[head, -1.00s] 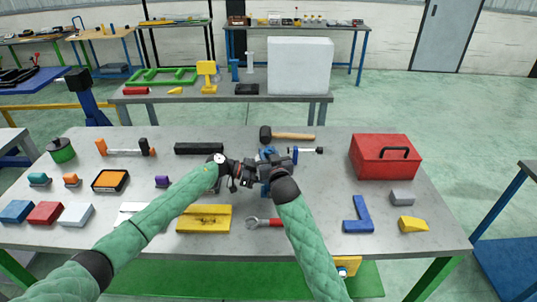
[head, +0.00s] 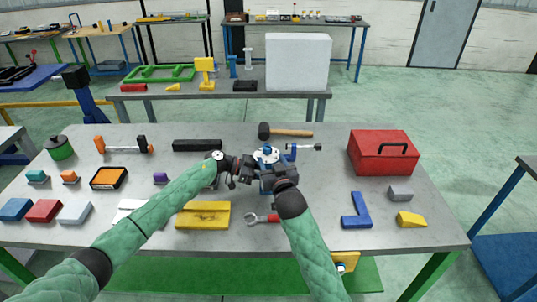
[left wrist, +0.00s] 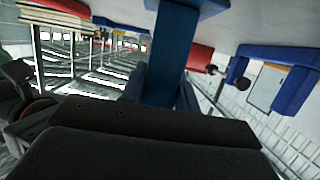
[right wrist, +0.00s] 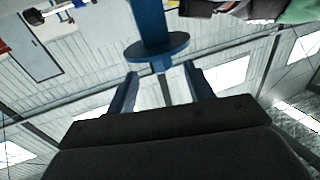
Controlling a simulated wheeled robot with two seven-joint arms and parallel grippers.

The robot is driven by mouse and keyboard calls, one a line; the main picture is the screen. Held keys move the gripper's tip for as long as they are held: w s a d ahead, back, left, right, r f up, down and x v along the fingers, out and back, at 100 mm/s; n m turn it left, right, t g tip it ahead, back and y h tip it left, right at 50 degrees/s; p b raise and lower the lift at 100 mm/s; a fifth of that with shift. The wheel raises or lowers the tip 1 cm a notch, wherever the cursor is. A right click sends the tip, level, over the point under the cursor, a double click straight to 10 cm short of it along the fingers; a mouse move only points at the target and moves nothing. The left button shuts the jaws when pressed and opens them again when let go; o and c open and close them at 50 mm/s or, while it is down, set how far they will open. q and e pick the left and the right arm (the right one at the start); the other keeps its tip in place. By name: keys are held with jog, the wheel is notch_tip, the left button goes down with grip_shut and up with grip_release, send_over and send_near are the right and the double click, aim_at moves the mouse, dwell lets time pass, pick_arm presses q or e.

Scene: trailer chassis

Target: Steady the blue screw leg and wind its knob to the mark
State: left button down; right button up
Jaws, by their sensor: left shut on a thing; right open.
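The blue screw leg (head: 267,150) stands upright near the middle of the table, with a white round plate around its top; its lower part is hidden by my grippers. My left gripper (head: 249,169) is shut on the leg from the left. In the left wrist view the blue post (left wrist: 172,50) runs between the fingers. My right gripper (head: 270,168) is open at the leg's near side. In the right wrist view a blue column with a round flange (right wrist: 155,48) and a thin rod (right wrist: 165,90) shows between the spread fingers. I cannot make out the mark.
A mallet (head: 285,131) lies behind the leg, and a red toolbox (head: 383,152) stands to the right. A wrench (head: 262,218) and a yellow block (head: 203,215) lie in front. A blue angle piece (head: 356,211) lies at the right.

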jog(key=v, duration=0.5)
jog(key=shift+s+d, duration=0.1)
jog(key=shift+s, duration=0.2)
pick_arm(q)
jog(key=c, duration=0.8)
grip_release()
jog(key=shift+o, duration=0.2)
jog(key=shift+a, duration=0.1)
pick_arm(e)
jog(key=shift+r, duration=0.1)
pick_arm(q)
jog(key=shift+p+v, duration=0.65)
jog(key=shift+v, duration=0.65)
jog(key=p+v, duration=0.1)
jog(key=v, duration=0.4)
jog(key=shift+a+p, duration=0.1)
jog(key=shift+p, duration=0.2)
pick_arm(e)
notch_tip(320, 180, up, 3)
jog(key=shift+f, duration=0.15)
